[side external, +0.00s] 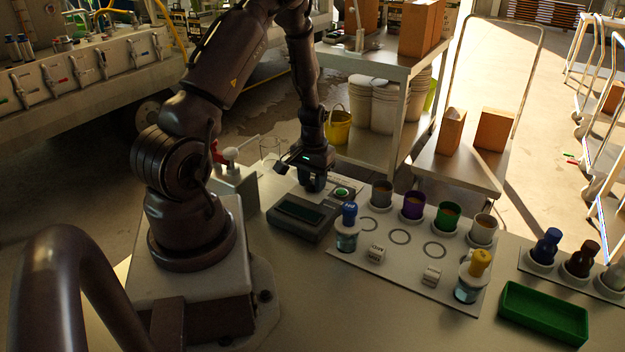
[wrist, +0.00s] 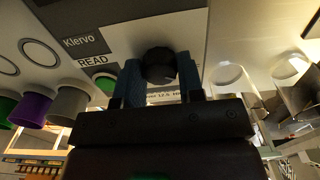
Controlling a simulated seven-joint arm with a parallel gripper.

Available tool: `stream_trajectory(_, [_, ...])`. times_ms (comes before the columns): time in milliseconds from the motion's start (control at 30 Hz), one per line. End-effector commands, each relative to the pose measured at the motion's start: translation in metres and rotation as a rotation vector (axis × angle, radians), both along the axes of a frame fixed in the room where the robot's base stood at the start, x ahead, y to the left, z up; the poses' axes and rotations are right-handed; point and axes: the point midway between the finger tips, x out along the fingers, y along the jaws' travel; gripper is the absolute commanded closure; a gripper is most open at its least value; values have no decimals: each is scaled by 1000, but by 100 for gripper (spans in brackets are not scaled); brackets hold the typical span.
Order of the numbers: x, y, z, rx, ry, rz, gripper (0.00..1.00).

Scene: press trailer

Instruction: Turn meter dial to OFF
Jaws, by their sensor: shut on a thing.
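The meter (side external: 322,227) is a grey box with a dark screen, lying on the bench in front of my arm. Its round black dial (wrist: 158,65) shows in the wrist view. My gripper (side external: 314,184) points down over the back of the meter; in the wrist view its blue fingertips (wrist: 160,76) sit on both sides of the dial, shut on it. The dial's pointer and the OFF mark cannot be made out. A green button (wrist: 105,86) beside a READ label lies left of the dial in the wrist view.
A white tray (side external: 400,262) right of the meter holds several coloured cups, a blue-topped bottle (side external: 347,225) and a yellow-topped bottle (side external: 474,272). An empty green tray (side external: 543,312) lies further right. The front bench is clear.

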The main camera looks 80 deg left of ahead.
Motion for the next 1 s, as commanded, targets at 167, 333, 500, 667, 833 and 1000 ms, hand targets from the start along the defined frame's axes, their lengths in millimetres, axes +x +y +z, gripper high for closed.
stream_trajectory(167, [1,0,1,0,-1,12,88])
stream_trajectory(333, [1,0,1,0,-1,12,88])
stream_trajectory(500, [1,0,1,0,-1,12,51])
stream_trajectory(667, [0,0,0,0,-1,11,39])
stream_trajectory(833, [0,0,1,0,-1,10,39])
stream_trajectory(1000, [1,1,15,3,-3,9,39])
